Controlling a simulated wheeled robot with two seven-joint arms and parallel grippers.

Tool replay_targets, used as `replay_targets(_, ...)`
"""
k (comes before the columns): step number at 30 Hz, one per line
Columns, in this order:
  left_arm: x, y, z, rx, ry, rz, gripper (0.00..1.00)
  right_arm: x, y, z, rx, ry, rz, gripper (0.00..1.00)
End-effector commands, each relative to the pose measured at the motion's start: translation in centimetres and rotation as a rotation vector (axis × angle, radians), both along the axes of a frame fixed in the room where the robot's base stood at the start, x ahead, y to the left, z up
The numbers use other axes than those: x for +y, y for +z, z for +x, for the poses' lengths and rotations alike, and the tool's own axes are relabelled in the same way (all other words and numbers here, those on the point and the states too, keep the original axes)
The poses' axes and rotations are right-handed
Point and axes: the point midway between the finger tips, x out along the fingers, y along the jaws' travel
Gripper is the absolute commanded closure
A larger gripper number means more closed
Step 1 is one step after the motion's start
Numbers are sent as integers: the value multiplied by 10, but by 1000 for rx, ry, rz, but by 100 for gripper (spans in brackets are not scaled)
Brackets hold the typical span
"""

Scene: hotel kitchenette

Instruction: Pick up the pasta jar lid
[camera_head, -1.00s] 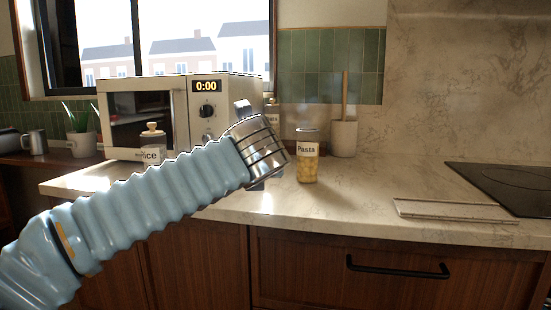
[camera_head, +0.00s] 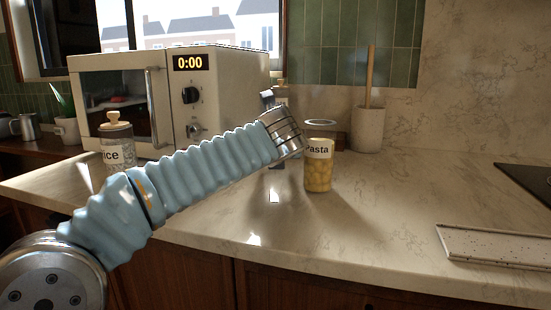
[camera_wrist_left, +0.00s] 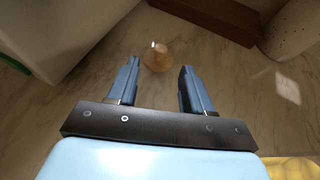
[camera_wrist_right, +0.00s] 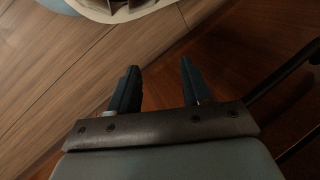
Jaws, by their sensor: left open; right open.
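The pasta jar (camera_head: 318,172) stands upright on the counter, labelled and holding yellow pasta; no knobbed lid shows on it. In the left wrist view a small round brownish piece with a pale knob (camera_wrist_left: 157,56), apparently the lid, lies on the counter. It is just beyond and between the fingertips of my open, empty left gripper (camera_wrist_left: 159,72). In the head view my left forearm and cuff hide most of that gripper and the lid. Pasta yellow shows at the lower right of the left wrist view. My right gripper (camera_wrist_right: 160,68) is open and empty above wooden surfaces, outside the head view.
A microwave (camera_head: 170,95) stands behind my left arm. A rice jar (camera_head: 115,150) with a knobbed lid is at left. A utensil crock (camera_head: 368,130) stands behind the pasta jar. A speckled board (camera_head: 495,246) lies at right. The counter between is clear.

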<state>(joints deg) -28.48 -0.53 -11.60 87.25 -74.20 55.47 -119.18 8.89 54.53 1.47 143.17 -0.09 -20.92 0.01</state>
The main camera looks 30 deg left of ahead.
Motion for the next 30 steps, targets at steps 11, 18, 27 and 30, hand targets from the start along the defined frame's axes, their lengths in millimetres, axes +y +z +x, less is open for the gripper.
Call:
replay_targets(11,22,-15,37,2,2,1,50,1,5,0,1,3,2,52)
replay_targets(18,33,-24,55,-1,0,1,50,2,6,0,0,4,3,52)
replay_targets(27,33,-24,55,-1,0,0,68,2,6,-1,0,4,3,52)
replay_targets(30,33,-24,55,-1,0,0,84,2,6,0,0,4,3,52)
